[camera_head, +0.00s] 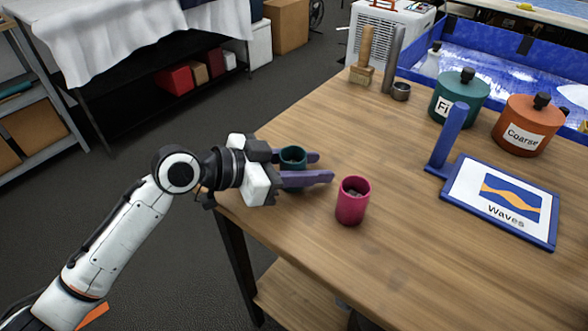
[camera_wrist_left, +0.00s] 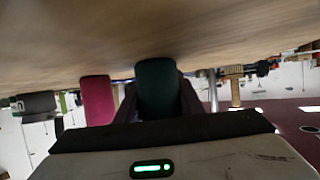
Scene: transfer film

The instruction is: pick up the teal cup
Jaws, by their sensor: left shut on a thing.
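The teal cup (camera_head: 293,157) is between the purple fingers of my left gripper (camera_head: 306,167), near the left edge of the wooden table. The gripper is shut on it, with one finger on each side. In the left wrist view the teal cup (camera_wrist_left: 157,88) shows as a dark green shape at the middle, between the fingers. I cannot tell whether its base touches the table. My right gripper is not in view.
A magenta cup (camera_head: 352,201) stands close to the right of my left gripper. A framed "Waves" picture (camera_head: 500,200), a teal pot (camera_head: 458,97) and an orange pot (camera_head: 530,124) are farther right. Brushes (camera_head: 364,58) stand at the back. The table (camera_head: 400,270) is clear in front.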

